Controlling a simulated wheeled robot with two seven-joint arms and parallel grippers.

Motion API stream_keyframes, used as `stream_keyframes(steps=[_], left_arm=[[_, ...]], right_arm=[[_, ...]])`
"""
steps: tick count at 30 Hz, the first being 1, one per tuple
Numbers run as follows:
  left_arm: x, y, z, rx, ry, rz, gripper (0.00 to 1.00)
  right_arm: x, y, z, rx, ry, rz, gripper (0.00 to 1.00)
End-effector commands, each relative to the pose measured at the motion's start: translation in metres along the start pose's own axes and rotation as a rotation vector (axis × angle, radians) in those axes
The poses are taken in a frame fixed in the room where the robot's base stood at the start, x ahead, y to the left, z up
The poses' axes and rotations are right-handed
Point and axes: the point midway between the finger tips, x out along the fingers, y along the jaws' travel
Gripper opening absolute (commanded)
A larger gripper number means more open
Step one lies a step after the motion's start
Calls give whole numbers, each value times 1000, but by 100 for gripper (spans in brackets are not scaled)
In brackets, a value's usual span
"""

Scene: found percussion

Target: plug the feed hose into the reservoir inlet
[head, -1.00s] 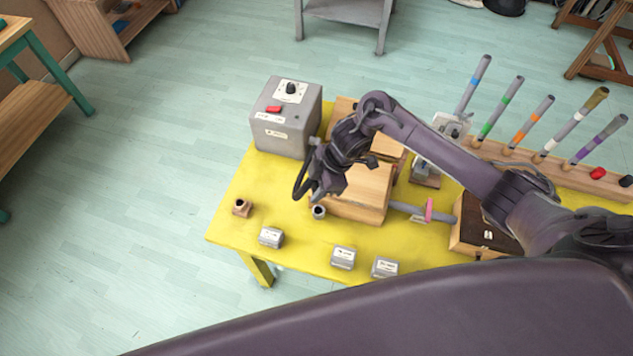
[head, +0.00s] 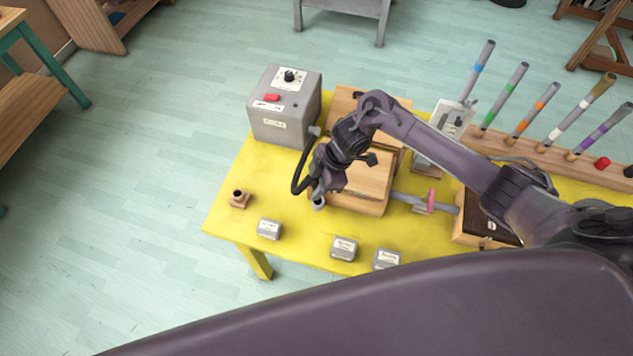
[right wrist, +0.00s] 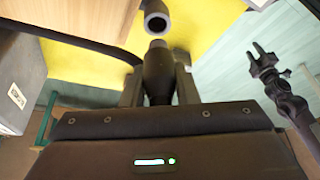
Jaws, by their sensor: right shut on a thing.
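My right gripper (head: 317,190) is shut on the plug end of the black feed hose (head: 298,178). The hose loops from the grey box to the jaws. In the right wrist view the held plug (right wrist: 158,68) points at the round grey socket (right wrist: 157,22), which I take to be the reservoir inlet. A small gap shows between plug tip and socket. In the head view this socket (head: 318,204) stands by the wooden box, right below the gripper, which partly hides it. My left gripper (right wrist: 265,62) shows only in the right wrist view, open and empty.
The grey box (head: 283,125) with a dial and red button stands behind left. A brown socket (head: 239,199) and several small labelled blocks (head: 269,229) lie along the front of the yellow table (head: 226,217). The wooden box (head: 360,185) is close right of the gripper.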

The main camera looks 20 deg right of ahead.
Motion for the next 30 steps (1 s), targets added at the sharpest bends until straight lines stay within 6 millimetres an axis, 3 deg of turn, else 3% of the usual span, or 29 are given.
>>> stream_keyframes(steps=[7, 30], left_arm=[[16, 0, 1, 0, 1, 0, 36], [12, 1, 0, -2, 2, 0, 36]], right_arm=[[19, 0, 8, 1, 1, 1, 5], [19, 0, 8, 1, 1, 0, 5]])
